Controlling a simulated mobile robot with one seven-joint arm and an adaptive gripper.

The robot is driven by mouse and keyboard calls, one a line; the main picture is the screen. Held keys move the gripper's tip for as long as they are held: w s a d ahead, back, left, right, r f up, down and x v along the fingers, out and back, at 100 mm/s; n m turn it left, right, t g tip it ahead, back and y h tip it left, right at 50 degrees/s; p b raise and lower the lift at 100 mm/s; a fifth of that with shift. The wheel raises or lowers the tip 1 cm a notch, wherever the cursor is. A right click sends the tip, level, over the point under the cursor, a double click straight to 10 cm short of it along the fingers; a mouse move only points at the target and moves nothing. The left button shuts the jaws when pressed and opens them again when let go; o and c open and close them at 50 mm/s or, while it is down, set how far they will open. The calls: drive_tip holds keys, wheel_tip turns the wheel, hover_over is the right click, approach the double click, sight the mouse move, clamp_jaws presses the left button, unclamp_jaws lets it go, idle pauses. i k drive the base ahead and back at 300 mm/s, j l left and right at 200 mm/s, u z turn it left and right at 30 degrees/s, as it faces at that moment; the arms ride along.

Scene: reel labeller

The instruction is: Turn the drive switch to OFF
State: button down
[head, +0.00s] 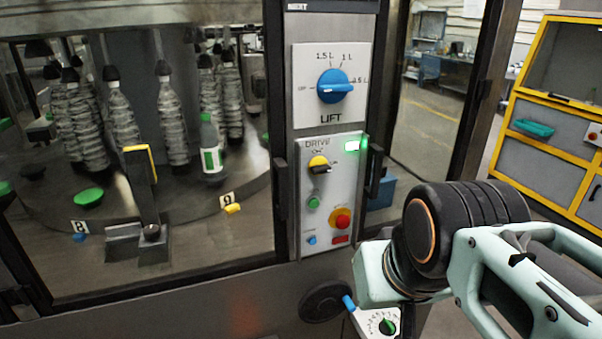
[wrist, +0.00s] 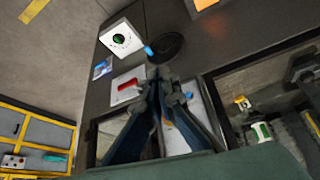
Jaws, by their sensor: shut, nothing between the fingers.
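The drive switch (head: 319,164) is a yellow and black rotary knob near the top of the grey DRIVE panel (head: 306,235) in the head view. Small marks stand by the knob, and its exact pointing is hard to read. A green lamp (head: 352,146) glows at the panel's upper right. My arm is at the lower right of the head view, and my fingertips cannot be made out there. In the wrist view my gripper (wrist: 159,74) has its fingertips together and is empty. A pale panel (wrist: 198,112) is partly hidden behind the fingers.
The blue LIFT knob (head: 334,88) sits above the DRIVE panel. A red button (head: 340,218) on a yellow base and a green button (head: 314,203) are below the switch. Black door handles flank the panel. A black handwheel (head: 325,301) and a green dial (head: 388,326) are lower.

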sight(318, 166)
drive_tip(key=k+j, duration=0.15)
drive_tip(key=k+j+z, duration=0.1)
drive_tip(key=k, duration=0.3)
drive_tip(key=k+j, duration=0.1)
drive_tip(key=j, duration=0.5)
drive_tip(key=i+l, duration=0.1)
drive_tip(key=l, duration=0.4)
